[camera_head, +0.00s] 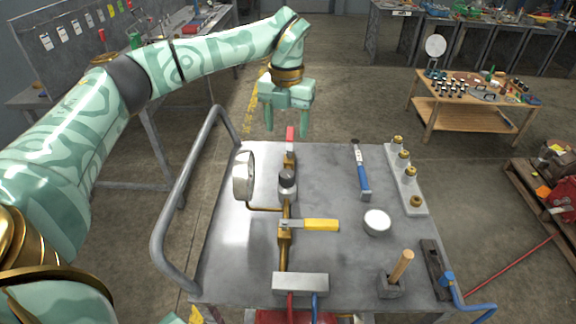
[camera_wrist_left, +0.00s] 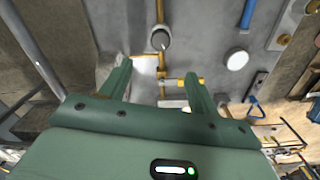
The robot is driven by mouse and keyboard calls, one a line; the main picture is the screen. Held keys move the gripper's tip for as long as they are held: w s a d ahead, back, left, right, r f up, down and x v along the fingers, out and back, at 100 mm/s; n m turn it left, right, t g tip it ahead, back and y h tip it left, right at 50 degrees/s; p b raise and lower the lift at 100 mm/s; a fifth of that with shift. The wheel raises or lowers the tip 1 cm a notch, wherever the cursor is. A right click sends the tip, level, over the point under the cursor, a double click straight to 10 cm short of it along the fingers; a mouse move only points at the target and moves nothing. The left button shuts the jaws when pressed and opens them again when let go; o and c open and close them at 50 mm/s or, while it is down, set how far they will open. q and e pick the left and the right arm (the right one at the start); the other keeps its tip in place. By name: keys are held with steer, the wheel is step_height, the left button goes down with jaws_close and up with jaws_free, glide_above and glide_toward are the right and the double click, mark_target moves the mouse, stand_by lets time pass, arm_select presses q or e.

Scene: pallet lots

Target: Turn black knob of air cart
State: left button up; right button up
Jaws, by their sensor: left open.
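The air cart's grey top (camera_head: 330,165) fills the middle of the head view. The black knob (camera_head: 287,178) stands upright on a brass pipe line between a red-handled valve (camera_head: 290,136) and a yellow-handled valve (camera_head: 320,225). A round gauge (camera_head: 243,177) is at its left. My left gripper (camera_head: 286,128) is open and empty, above the cart's far edge, with the knob apart from its fingers and nearer the camera. In the left wrist view the knob (camera_wrist_left: 160,38) shows beyond the open fingertips (camera_wrist_left: 158,75). My right gripper is not in view.
A bent rail (camera_head: 165,215) runs along the cart's left side. A blue-handled tool (camera_head: 361,175), a white round container (camera_head: 376,222), a strip of brass fittings (camera_head: 408,180) and a block with a wooden handle (camera_head: 398,275) occupy the right half. A wooden table (camera_head: 470,115) stands farther right.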

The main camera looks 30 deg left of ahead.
mark_target(287, 174)
arm_select(q)
step_height(287, 174, down, 14)
steer(key=b, duration=0.4)
steer(key=shift+r, duration=0.2)
steer(key=shift+f, duration=0.5)
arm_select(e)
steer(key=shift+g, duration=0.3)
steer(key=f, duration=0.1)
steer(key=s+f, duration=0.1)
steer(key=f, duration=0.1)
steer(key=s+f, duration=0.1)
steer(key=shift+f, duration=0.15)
arm_select(q)
steer(key=c, duration=1)
steer(key=shift+o, duration=0.2)
steer(key=shift+r, duration=0.1)
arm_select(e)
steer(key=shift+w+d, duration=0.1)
